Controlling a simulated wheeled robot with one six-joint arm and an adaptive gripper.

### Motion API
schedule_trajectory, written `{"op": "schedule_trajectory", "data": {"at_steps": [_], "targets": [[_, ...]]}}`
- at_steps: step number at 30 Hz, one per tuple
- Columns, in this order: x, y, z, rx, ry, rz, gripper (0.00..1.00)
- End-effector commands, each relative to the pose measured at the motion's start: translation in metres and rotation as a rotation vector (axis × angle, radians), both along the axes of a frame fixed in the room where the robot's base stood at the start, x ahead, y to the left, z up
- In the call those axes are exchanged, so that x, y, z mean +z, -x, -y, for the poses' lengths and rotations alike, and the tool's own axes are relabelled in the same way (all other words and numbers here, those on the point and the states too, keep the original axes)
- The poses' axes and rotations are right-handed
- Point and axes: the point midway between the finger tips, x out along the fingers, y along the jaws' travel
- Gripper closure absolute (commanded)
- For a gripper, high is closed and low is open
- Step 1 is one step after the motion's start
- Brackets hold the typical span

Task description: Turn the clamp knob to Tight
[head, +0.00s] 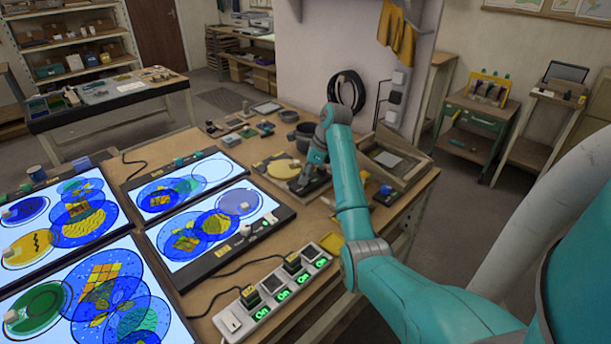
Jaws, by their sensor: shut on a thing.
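My gripper (304,187) points down at the dark fixture (318,186) near the back right of the workbench. It is shut on what I take to be the clamp knob. The knob is hidden by the gripper and wrist at this distance. I cannot read any Tight mark or tell how far the knob is turned.
A yellow disc (283,168) on a dark plate lies just left of the gripper. A dark pot (306,134) stands behind it, and a wooden tray (390,158) is to the right. A power strip (274,295) and glowing light panels (215,232) fill the front.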

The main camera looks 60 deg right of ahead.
Motion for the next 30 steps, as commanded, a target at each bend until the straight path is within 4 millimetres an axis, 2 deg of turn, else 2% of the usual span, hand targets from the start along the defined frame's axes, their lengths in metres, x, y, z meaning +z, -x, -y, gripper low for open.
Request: {"op": "schedule_trajectory", "data": {"at_steps": [18, 19, 21, 22, 30], "targets": [[-0.0003, 0.0, 0.0004, 0.04, -0.001, 0.0, 1.0], [-0.0004, 0.0, 0.0003, 0.04, -0.001, 0.0, 0.65], [-0.0004, 0.0, 0.0003, 0.04, -0.001, 0.0, 0.47], [-0.0003, 0.0001, 0.0004, 0.04, 0.0, -0.001, 0.45], [-0.0001, -0.0001, 0.0003, 0.04, 0.0, 0.0, 0.45]]}}
